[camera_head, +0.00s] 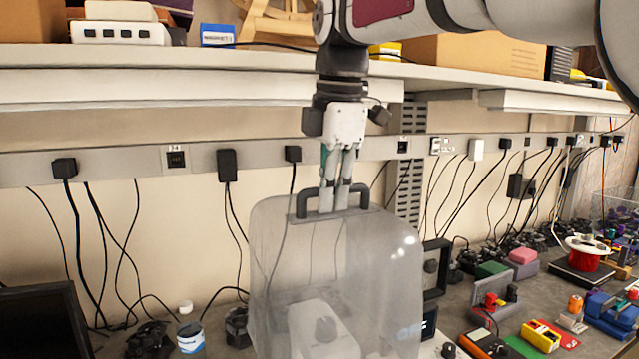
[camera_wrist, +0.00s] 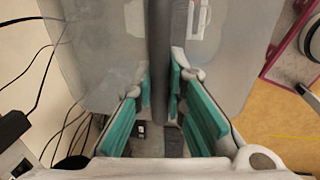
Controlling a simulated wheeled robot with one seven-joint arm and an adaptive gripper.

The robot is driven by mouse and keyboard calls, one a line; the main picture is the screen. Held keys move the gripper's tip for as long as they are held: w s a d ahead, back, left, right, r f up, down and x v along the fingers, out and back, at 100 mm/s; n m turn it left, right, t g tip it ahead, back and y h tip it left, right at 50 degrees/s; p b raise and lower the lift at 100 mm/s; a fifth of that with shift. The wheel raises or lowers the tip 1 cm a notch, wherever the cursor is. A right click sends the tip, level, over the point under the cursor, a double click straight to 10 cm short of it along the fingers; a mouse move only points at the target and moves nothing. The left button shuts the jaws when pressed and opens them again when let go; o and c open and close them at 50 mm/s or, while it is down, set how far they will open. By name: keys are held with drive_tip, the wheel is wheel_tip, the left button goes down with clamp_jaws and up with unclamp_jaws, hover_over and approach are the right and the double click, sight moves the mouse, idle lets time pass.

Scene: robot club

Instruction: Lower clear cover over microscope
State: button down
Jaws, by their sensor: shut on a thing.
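The clear cover (camera_head: 385,265) is a tall, frosted see-through hood with a dark grey handle (camera_head: 365,196) on top. It stands upright in the middle of the head view, its lower edge out of frame. My gripper (camera_head: 335,205) comes from above and is shut on the handle. In the wrist view its teal finger pads lie either side of the dark handle bar (camera_wrist: 160,50). A pale shape with a dark round part, apparently the microscope (camera_head: 308,322), shows dimly through the cover. I cannot tell whether the cover touches the bench.
A shelf (camera_head: 200,75) with boxes runs behind my arm. Below it a socket strip (camera_head: 110,165) carries plugs and hanging cables. A small tub (camera_head: 190,338) and dark gadgets stand left of the cover. A dark frame (camera_head: 436,268) stands close right, with cluttered parts beyond.

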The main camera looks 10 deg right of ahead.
sight(331, 216)
drive_tip(key=shift+f+b, duration=0.8)
drive_tip(key=shift+f, duration=1.75)
wheel_tip(331, 216, down, 8)
drive_tip(key=b, duration=0.3)
drive_tip(key=shift+s, duration=0.1)
drive_tip(key=shift+f+b, duration=1.55)
drive_tip(key=shift+f, duration=1.45)
